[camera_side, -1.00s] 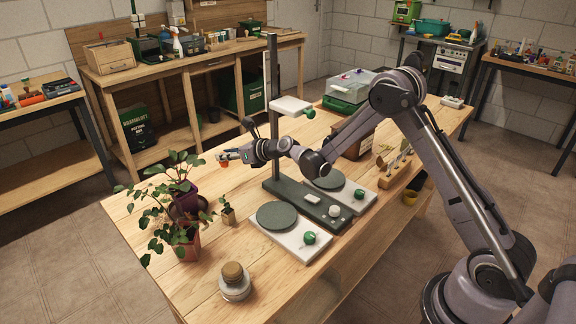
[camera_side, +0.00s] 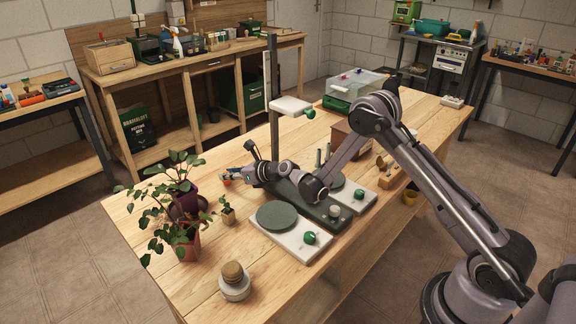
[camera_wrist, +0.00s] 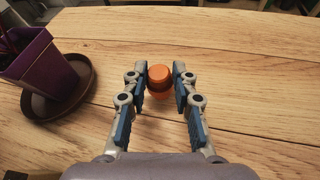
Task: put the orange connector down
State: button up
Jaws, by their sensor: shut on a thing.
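The orange connector (camera_wrist: 159,77) is a small round orange piece between the fingertips of my gripper (camera_wrist: 166,82) in the wrist view. Both fingers close on its sides. In the side view, my gripper (camera_side: 229,177) is low over the wooden table, to the right of the potted plants. The connector (camera_side: 227,183) shows there as a small orange spot at the fingertips. It is close to the tabletop; I cannot tell whether it touches.
A purple pot (camera_wrist: 27,58) on a dark saucer (camera_wrist: 67,98) stands left of my gripper. A small seedling pot (camera_side: 228,216) and a stand with a dark base (camera_side: 316,207) are nearby. A lidded jar (camera_side: 235,283) stands at the front. Bare wood lies ahead of the fingers.

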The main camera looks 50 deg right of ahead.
jog(key=o, duration=0.8)
jog(key=shift+o, duration=0.2)
